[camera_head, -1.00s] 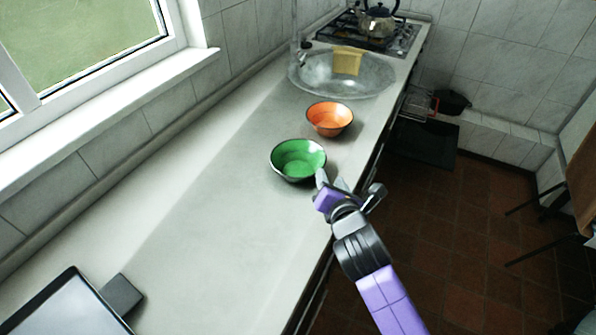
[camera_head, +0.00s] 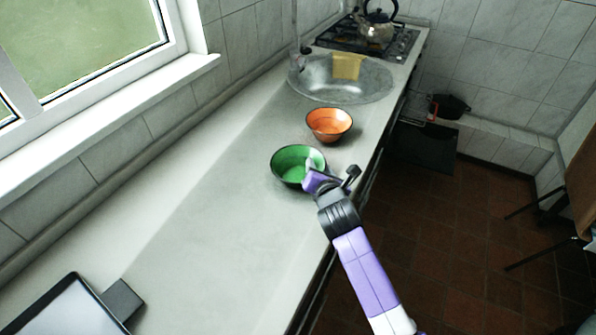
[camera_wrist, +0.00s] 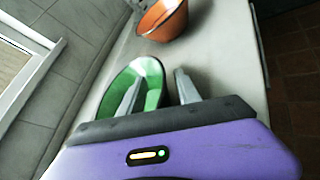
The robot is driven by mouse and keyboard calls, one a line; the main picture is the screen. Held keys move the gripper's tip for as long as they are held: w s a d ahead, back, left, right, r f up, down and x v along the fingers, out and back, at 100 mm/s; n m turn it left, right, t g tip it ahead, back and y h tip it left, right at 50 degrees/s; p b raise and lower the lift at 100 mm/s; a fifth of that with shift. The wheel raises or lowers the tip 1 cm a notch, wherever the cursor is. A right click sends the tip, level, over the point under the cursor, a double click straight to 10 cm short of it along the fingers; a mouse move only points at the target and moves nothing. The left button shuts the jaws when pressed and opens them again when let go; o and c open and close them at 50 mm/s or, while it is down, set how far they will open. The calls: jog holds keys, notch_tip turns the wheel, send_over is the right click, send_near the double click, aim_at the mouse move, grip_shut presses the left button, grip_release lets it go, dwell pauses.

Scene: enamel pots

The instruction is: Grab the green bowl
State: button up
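The green bowl (camera_head: 290,165), green inside with a dark rim, stands upright on the counter (camera_head: 215,215). It also shows in the wrist view (camera_wrist: 148,72). My gripper (camera_head: 312,168) is at the bowl's right, near side. In the wrist view my gripper (camera_wrist: 157,88) has its two fingers apart. The left finger overlaps the bowl's inside and the right finger is outside, so the bowl's right wall shows between them. I cannot tell whether either finger touches it. The lower part of the bowl is hidden behind the gripper.
An orange bowl (camera_head: 329,124) stands just beyond the green one. Farther back are a sink (camera_head: 320,82) with a yellow cloth (camera_head: 347,66) and a stove with a kettle (camera_head: 377,24). The left counter is clear.

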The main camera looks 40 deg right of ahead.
jog(key=shift+w+d+f, duration=0.2)
jog(key=shift+w+d, duration=0.05)
jog(key=shift+w, duration=0.15)
grip_shut()
